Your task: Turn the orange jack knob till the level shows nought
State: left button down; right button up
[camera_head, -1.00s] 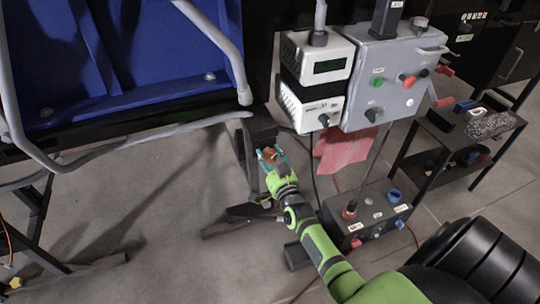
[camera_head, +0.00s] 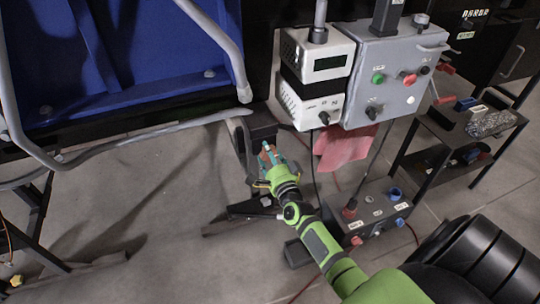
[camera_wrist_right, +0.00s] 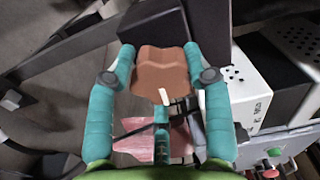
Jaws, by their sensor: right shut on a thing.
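The orange-brown jack knob (camera_wrist_right: 160,72) has a lobed rim and a small white mark, and sits in the middle of the right wrist view. It also shows small in the head view (camera_head: 273,158), beside the dark stand under the blue frame. My right gripper (camera_wrist_right: 160,55) has its teal fingers on both sides of the knob and is shut on it. In the head view the right gripper (camera_head: 270,156) partly covers the knob. A white box carries a dark display (camera_head: 330,63); its reading is too small to make out. My left gripper is out of view.
A grey control box (camera_head: 385,85) with buttons stands right of the display. A dark box with knobs (camera_head: 368,215) stands on the floor at right, by a black shelf (camera_head: 455,130). The floor at left is mostly clear.

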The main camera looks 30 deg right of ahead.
jog(key=shift+a+f+m, duration=0.3)
jog(key=shift+a+f, duration=0.05)
jog(key=shift+a, duration=0.1)
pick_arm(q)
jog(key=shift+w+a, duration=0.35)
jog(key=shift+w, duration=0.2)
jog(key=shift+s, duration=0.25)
pick_arm(e)
jog(key=o, duration=1.1)
jog(key=shift+o, duration=0.2)
jog(key=shift+r, duration=0.2)
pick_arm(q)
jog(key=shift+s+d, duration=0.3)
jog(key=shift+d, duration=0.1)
pick_arm(e)
jog(key=shift+d+r, duration=0.1)
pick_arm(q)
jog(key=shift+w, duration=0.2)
pick_arm(e)
jog(key=v, duration=1.2)
